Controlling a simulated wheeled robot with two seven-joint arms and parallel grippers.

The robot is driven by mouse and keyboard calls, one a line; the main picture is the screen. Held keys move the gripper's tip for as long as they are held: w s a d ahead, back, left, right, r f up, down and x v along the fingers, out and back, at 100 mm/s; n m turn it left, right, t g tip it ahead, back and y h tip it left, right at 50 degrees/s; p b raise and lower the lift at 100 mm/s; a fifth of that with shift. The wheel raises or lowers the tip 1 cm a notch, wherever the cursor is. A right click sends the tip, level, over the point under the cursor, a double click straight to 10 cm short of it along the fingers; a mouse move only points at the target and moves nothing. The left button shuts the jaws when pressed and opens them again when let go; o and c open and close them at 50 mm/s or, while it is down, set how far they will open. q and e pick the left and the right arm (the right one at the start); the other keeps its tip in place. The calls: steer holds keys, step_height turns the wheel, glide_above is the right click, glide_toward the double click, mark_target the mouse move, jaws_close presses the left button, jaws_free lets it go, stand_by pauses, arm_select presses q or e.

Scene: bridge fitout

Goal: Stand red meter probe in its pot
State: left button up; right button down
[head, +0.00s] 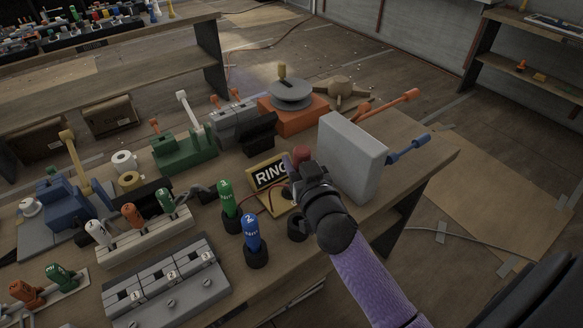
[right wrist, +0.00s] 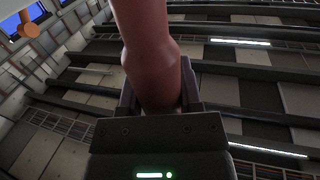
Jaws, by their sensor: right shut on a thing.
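My right gripper (head: 297,170) reaches in from the lower right and is shut on the red meter probe (head: 302,154). Only a bit of the probe's red body shows past the gripper in the head view. In the right wrist view the probe (right wrist: 148,45) rises between the fingers (right wrist: 160,98) as a thick reddish shaft. An empty-looking black pot (head: 296,229) stands on the bench just left of and below the gripper, partly hidden by it. A green probe (head: 226,193) and a blue probe (head: 250,232) stand upright in black pots. My left gripper is out of view.
A grey switch panel (head: 168,283) and a labelled handle rack (head: 145,236) fill the left. The right bench corner is fairly clear.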

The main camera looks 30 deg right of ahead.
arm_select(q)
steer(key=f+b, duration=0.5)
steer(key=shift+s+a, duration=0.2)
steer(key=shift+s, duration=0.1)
arm_select(e)
step_height(320, 180, down, 6)
steer(key=shift+w+f, duration=0.15)
steer(key=shift+w, duration=0.1)
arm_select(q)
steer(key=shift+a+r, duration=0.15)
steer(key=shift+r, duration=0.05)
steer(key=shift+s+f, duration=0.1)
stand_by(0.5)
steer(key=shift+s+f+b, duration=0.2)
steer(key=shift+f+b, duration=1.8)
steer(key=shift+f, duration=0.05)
arm_select(e)
steer(key=shift+f, duration=2.6)
steer(key=shift+c, duration=1)
jaws_free()
